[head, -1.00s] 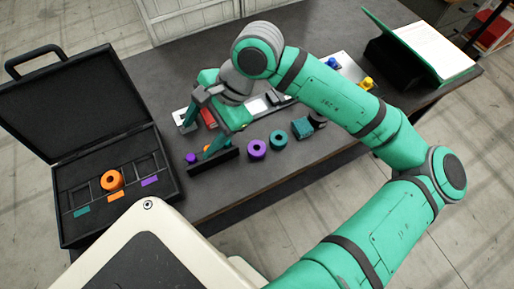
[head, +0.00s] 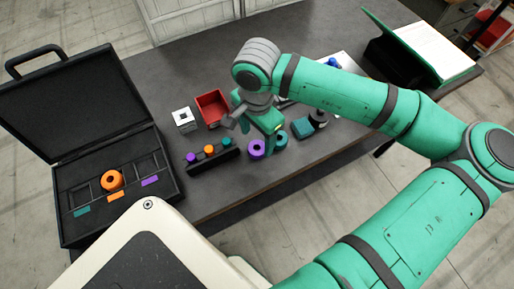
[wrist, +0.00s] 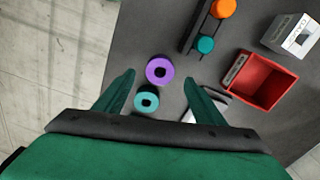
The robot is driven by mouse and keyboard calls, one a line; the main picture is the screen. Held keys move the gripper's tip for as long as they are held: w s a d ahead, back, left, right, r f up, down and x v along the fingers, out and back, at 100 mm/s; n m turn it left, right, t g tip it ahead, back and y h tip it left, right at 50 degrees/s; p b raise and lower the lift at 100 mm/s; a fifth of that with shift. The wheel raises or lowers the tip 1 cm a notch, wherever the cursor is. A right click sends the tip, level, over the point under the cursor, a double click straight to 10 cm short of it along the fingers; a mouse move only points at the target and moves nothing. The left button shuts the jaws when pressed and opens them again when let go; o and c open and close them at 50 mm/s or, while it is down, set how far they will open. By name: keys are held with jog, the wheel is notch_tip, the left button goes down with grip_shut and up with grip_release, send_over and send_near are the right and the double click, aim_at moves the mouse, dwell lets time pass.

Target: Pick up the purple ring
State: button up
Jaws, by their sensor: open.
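The purple ring (head: 256,148) lies flat on the dark table near its front edge. It also shows in the wrist view (wrist: 160,70), just beyond and between my fingertips. My gripper (wrist: 159,77) is open and empty, pointing down above the table. In the head view my gripper (head: 264,140) is beside the purple ring, and the arm hides part of the area behind it. A teal ring (wrist: 147,101) lies close to the purple ring, between my fingers in the wrist view; in the head view it is partly hidden behind my gripper.
A black rack (head: 212,161) with purple, orange and teal pegs stands left of the ring. A red bin (head: 213,93) and a white block (head: 184,127) are behind it. An open black case (head: 166,196) holds an orange ring (head: 111,180). A teal block (head: 302,129) sits right.

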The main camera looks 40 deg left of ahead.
aim_at(257, 148)
jog(key=shift+f, duration=2.65)
jog(key=shift+s, duration=0.1)
jog(key=c, duration=1.2)
jog(key=shift+c, duration=0.2)
jog(key=shift+r, duration=0.15)
